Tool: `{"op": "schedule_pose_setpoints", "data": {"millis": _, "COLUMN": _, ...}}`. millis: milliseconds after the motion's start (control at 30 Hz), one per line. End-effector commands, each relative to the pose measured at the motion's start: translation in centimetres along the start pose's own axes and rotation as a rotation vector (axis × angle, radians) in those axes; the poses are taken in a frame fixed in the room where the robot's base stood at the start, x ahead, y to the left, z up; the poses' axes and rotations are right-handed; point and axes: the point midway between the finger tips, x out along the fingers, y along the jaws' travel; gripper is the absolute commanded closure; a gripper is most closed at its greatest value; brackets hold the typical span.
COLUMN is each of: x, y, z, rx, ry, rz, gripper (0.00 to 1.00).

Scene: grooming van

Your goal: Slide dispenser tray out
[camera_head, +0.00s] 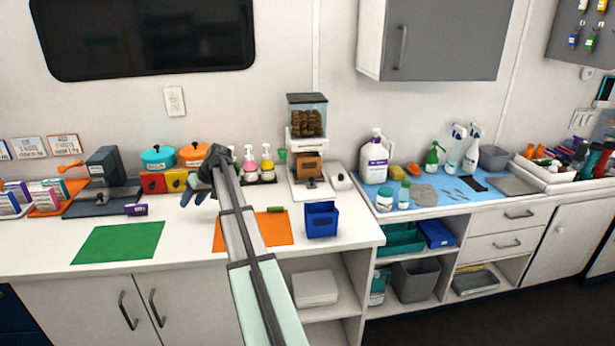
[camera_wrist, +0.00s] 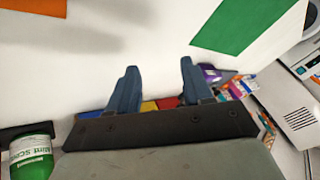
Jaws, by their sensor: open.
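The dispenser (camera_head: 307,118) stands against the back wall, right of centre in the head view. Its clear hopper is full of brown pieces. A brown-orange part (camera_head: 308,163) sits in its white body, and a pale base (camera_head: 312,188) juts forward below; I cannot tell which part is the tray. My gripper (camera_head: 194,194) is over the counter, well left of the dispenser and apart from it. In the wrist view its two blue fingers (camera_wrist: 157,88) are spread with nothing between them. The dispenser is not in the wrist view.
Pump bottles (camera_head: 249,163) stand between my gripper and the dispenser. A blue bin (camera_head: 321,220) stands in front of the dispenser. An orange mat (camera_head: 275,228) and a green mat (camera_head: 118,242) lie on the counter. A white jug (camera_head: 375,160) stands to the right.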

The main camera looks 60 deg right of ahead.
Motion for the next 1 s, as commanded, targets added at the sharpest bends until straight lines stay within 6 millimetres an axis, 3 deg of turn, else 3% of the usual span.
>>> {"op": "schedule_pose_setpoints", "data": {"millis": 33, "x": -1.8, "y": 2.6, "z": 0.5, "rx": -0.007, "ry": -0.007, "rz": 0.021, "gripper": 0.5}}
{"op": "schedule_pose_setpoints", "data": {"millis": 200, "x": -7.6, "y": 10.0, "z": 2.6, "rx": -0.049, "ry": -0.039, "rz": 0.089, "gripper": 0.5}}
{"op": "schedule_pose_setpoints", "data": {"millis": 367, "x": -13.9, "y": 16.5, "z": 4.7, "rx": -0.081, "ry": -0.059, "rz": 0.153, "gripper": 0.5}}
{"op": "schedule_pose_setpoints", "data": {"millis": 600, "x": -24.6, "y": 25.1, "z": 8.1, "rx": -0.124, "ry": -0.081, "rz": 0.249, "gripper": 0.5}}
{"op": "schedule_pose_setpoints", "data": {"millis": 800, "x": -32.3, "y": 29.7, "z": 10.7, "rx": -0.16, "ry": -0.094, "rz": 0.309, "gripper": 0.5}}
{"op": "schedule_pose_setpoints", "data": {"millis": 1000, "x": -35.8, "y": 31.5, "z": 12.2, "rx": -0.179, "ry": -0.102, "rz": 0.335, "gripper": 0.5}}
